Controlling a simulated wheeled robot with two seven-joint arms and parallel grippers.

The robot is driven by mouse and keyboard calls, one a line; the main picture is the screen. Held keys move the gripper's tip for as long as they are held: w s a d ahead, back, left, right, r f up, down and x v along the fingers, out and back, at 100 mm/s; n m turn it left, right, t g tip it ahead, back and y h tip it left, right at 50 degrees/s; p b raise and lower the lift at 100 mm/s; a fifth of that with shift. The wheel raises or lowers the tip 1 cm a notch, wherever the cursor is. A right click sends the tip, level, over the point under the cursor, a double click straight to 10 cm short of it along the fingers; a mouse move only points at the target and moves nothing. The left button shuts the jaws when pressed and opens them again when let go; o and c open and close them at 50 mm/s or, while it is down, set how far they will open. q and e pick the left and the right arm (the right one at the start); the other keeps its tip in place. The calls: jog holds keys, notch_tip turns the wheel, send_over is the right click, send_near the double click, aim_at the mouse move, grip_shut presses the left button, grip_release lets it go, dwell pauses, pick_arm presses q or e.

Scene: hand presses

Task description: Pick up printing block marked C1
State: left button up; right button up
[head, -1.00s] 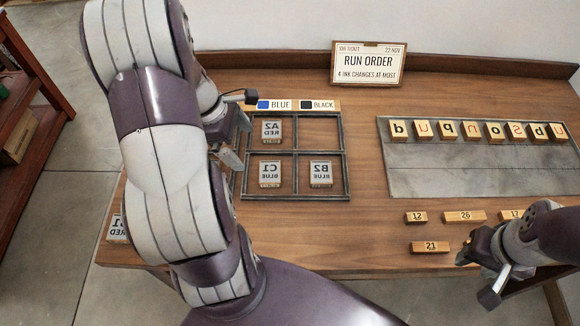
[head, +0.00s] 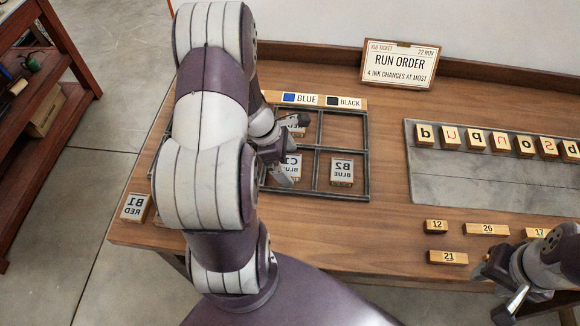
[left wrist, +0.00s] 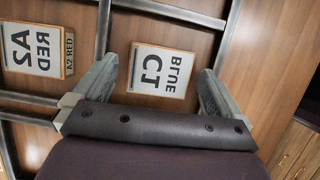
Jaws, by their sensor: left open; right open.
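In the left wrist view block C1 (left wrist: 160,71) lies between the two spread fingers of my left gripper (left wrist: 158,82), with a gap on each side. The left gripper is open and empty; its height above the block is hard to judge. My right gripper (head: 492,285) is open at the lower right, far from the block.
Block A2 (left wrist: 38,50) lies in the neighbouring compartment, mostly hidden in the head view. Block B2 (head: 342,172) sits right of C1. Block B1 (head: 135,207) is at the table's left edge. A letter tray (head: 470,180) and several numbered wooden pieces (head: 487,230) are at right.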

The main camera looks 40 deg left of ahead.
pick_arm(q)
jog(key=shift+w+d+f, duration=0.1)
jog(key=shift+f, duration=0.1)
jog(key=c, duration=1.1)
